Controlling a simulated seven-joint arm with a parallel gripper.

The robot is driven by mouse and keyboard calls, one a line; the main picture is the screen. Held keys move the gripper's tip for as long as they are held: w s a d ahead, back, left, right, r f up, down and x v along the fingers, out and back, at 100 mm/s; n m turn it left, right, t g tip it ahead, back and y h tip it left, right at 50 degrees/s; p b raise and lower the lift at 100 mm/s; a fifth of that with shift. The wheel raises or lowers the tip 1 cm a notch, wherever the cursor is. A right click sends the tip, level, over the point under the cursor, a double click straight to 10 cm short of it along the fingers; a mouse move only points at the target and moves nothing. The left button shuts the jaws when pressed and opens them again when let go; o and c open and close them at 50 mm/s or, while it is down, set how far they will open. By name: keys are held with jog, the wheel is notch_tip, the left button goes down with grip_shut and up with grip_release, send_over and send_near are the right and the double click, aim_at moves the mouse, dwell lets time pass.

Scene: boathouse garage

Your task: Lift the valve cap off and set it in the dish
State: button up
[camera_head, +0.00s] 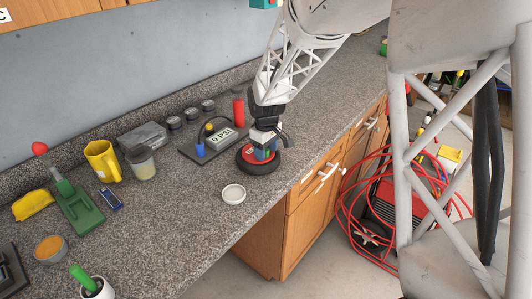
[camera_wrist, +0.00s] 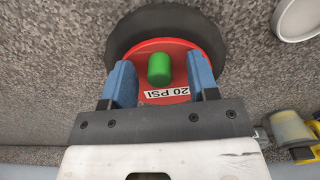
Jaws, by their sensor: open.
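The valve cap (camera_wrist: 159,68) is a short green cylinder on the red hub (camera_wrist: 178,48) of a black wheel (camera_wrist: 130,30); the hub carries a "20 PSI" label. In the head view the wheel (camera_head: 258,171) lies flat on the counter, and my arm hides the cap. My gripper (camera_wrist: 161,72) is open and points down over the hub, with its blue fingers on either side of the cap and a gap to each. It also shows in the head view (camera_head: 264,153). The dish (camera_head: 233,194) is white, round and apparently empty, in front of the wheel; part of it shows in the wrist view (camera_wrist: 293,30).
A gauge board (camera_head: 222,140) reading "0 PSI" lies behind the wheel, with a red cylinder (camera_head: 239,112) near it. A jar (camera_head: 142,162) and a yellow mug (camera_head: 102,160) stand to the left. The counter (camera_head: 190,225) around the dish is clear.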

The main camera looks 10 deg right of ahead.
jog(key=c, duration=1)
jog(key=shift+r, duration=0.1)
jog(key=shift+r, duration=0.65)
notch_tip(320, 180, up, 2)
jog(key=shift+r, duration=0.1)
jog(key=s, duration=0.5)
jog(key=s+d+r, duration=0.1)
jog(key=s, duration=0.4)
jog(key=s+d, duration=0.1)
jog(key=s, duration=0.5)
jog(key=shift+d+r, duration=0.15)
jog(key=shift+d, duration=0.1)
jog(key=shift+w+r, duration=0.1)
jog(key=shift+r, duration=0.1)
jog(key=shift+r, duration=2.05)
